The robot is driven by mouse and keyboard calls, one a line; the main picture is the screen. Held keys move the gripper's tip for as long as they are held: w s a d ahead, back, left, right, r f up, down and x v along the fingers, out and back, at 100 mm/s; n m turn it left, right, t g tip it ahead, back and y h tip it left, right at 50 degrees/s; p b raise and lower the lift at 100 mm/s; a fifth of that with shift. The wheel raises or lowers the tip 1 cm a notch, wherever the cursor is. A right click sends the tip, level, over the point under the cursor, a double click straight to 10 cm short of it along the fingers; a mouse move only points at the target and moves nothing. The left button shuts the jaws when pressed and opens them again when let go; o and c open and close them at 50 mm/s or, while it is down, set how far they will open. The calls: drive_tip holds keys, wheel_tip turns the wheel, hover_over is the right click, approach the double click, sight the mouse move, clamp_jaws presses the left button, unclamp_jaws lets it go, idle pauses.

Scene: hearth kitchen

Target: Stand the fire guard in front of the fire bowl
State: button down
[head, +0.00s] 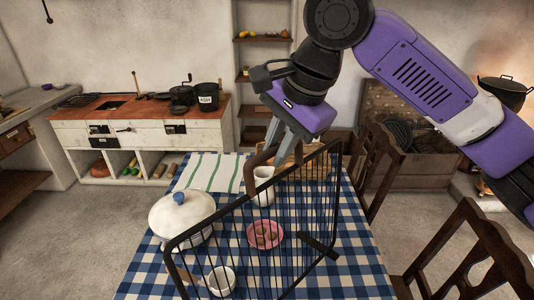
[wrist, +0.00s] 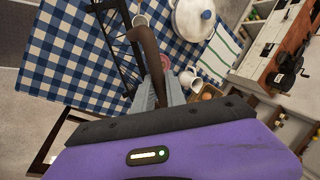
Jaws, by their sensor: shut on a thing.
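The fire guard (head: 205,225) is a black barred frame with a brown handle at its top and a flat foot. My gripper (head: 281,148) is shut on this handle and holds the guard over the checked table, tilted in the head view. In the wrist view, the fingers (wrist: 160,88) close around the brown handle (wrist: 149,48), with the black bars (wrist: 118,47) beside it. I cannot tell if the guard touches the table. A dark two-handled bowl (head: 505,88) stands at the right edge near a warm glow, partly behind my arm; it may be the fire bowl.
The table (head: 350,270) bears a white lidded pot (head: 180,212), a pink bowl (head: 265,233), a white cup (head: 222,280) and a white jug (head: 263,175). Wooden chairs (head: 470,250) stand along its right side. A wooden crate (head: 425,165) stands behind. Floor shows at left.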

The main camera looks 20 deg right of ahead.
drive_tip(key=shift+w+a+p+x, duration=0.15)
drive_tip(key=shift+p+x, duration=0.15)
drive_tip(key=shift+x, duration=0.8)
drive_tip(key=shift+w+a+p+x, duration=0.1)
drive_tip(key=shift+w+p+x, duration=0.15)
drive_tip(key=shift+x, duration=0.8)
drive_tip(key=c, duration=1.4)
unclamp_jaws()
drive_tip(key=shift+o, duration=0.2)
drive_tip(key=shift+r, duration=0.15)
drive_tip(key=shift+r, duration=0.15)
drive_tip(key=shift+o, duration=0.4)
drive_tip(key=b+v, duration=0.2)
drive_tip(key=v, duration=1)
